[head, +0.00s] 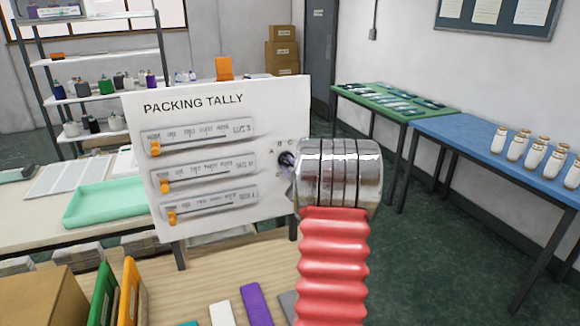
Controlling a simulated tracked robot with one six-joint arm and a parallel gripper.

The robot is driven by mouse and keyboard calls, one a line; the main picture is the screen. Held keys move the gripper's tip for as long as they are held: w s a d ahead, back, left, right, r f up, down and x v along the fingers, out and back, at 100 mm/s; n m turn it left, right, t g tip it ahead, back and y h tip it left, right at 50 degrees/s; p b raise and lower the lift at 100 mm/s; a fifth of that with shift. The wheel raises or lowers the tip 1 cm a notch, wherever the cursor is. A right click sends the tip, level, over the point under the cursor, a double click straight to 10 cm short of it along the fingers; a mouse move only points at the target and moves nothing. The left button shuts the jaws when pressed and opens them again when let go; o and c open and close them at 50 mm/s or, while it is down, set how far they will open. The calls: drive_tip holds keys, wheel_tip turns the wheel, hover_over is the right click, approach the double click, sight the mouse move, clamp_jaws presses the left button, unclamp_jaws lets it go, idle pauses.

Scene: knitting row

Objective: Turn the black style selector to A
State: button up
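The white PACKING TALLY board (218,112) stands upright on the wooden table. The style selector (286,160) is a small dark knob near the board's right edge, with small letters around it. My chrome wrist and red arm cover its right side and part of its markings. Which letter the selector points to cannot be read. My gripper's fingers are hidden behind the chrome wrist, at or near the selector. Whether they touch it, and whether they are open or shut, cannot be seen.
Three sliders with orange knobs (155,148) sit on the board left of the selector. A green tray (105,203) is on the bench at left. Colored folders (131,290) and a cardboard box (40,297) stand at front left. Blue (480,150) and green (375,106) tables are at right.

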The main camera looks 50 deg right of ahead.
drive_tip(key=shift+o, duration=1.1)
drive_tip(key=shift+d, duration=0.1)
drive_tip(key=shift+s, duration=0.1)
drive_tip(key=shift+s+a, duration=0.25)
drive_tip(key=shift+s, duration=0.2)
drive_tip(key=v, duration=1.2)
drive_tip(key=shift+s+a, duration=0.2)
drive_tip(key=shift+a, duration=0.1)
drive_tip(key=shift+s, duration=0.15)
